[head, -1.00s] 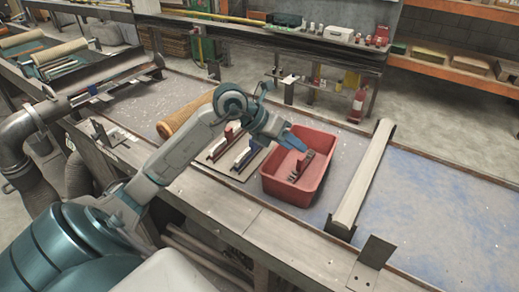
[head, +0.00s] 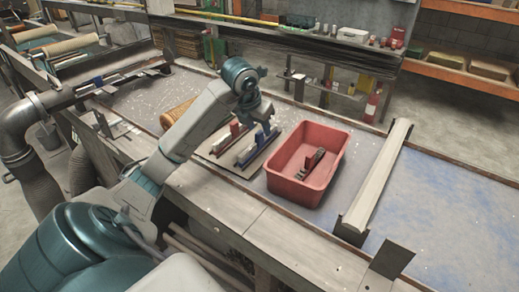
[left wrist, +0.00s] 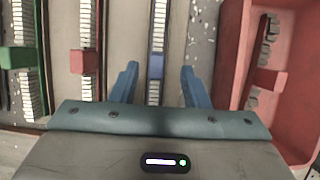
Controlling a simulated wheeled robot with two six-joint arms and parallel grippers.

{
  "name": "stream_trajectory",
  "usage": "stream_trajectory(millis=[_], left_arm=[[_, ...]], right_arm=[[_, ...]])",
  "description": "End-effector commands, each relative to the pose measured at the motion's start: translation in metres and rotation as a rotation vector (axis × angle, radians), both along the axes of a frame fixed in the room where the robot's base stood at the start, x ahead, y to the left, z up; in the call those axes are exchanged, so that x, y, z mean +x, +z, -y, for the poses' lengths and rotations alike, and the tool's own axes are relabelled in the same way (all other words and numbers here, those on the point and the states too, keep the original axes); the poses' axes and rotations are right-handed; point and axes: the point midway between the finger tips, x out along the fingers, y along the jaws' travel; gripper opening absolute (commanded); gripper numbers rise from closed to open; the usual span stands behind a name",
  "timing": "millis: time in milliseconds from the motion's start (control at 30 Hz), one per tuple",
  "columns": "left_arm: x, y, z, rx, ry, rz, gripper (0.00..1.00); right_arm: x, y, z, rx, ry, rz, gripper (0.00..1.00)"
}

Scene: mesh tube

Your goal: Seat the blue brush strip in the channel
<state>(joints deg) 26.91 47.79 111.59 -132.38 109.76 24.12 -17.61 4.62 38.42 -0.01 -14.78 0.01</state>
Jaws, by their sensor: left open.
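The blue brush strip (head: 260,138) lies on a flat board, with an upright blue grip on it. In the left wrist view, the blue strip (left wrist: 156,66) runs between the fingers of my left gripper (left wrist: 159,70), which is open and empty, with a finger on each side. I cannot tell the height gap. My right gripper is not in view.
A red strip (left wrist: 84,62) and a green strip (left wrist: 20,58) lie left of the blue one. A red bin (head: 278,186) stands right of the board and holds a strip (head: 321,160). A long pale bar (head: 376,185) crosses the table farther right.

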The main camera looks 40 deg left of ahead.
Motion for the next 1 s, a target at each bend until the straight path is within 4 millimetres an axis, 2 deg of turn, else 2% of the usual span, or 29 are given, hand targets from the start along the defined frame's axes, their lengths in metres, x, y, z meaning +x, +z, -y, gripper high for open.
stream_trajectory(millis=[33,100,300,567,600,800,1000], left_arm=[[0.002,-0.015,-0.002,-0.001,0.001,-0.002,0.42],[0.005,-0.026,-0.006,0.000,0.001,-0.003,0.42],[0.012,-0.036,-0.006,-0.001,0.000,0.000,0.42],[0.013,-0.037,-0.006,0.000,-0.001,0.000,0.42],[0.013,-0.037,-0.006,0.000,-0.001,0.000,0.40],[0.012,-0.037,-0.006,0.000,-0.001,0.000,0.01],[0.012,-0.037,-0.006,0.000,-0.001,0.000,0.00]], right_arm=[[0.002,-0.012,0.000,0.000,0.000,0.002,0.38],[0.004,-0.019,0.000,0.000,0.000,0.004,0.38],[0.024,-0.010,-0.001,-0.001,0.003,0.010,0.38],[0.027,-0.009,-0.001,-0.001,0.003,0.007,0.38],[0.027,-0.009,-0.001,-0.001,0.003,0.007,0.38],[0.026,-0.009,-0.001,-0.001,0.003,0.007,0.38],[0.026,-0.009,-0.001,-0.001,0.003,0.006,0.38]])
